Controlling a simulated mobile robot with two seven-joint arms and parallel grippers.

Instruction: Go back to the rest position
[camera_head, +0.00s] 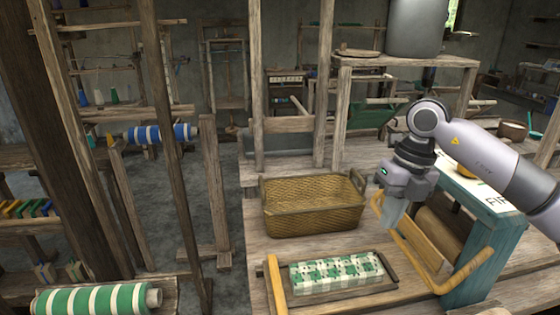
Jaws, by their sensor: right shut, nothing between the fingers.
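My right arm comes in from the right, and its gripper (393,212) points down, shut and empty. It hangs above the wooden table, to the right of the wicker basket (313,212) and close to a yellow wooden handle frame (418,262). From this view I cannot tell whether it touches the frame. My left gripper is not in view.
A green-and-white patterned cloth (336,271) lies in a dark frame at the table's front. A blue stand (470,255) with a white top is at the right. Wooden posts (178,160) rise at the left, near a striped green roll (95,299). Grey floor lies between.

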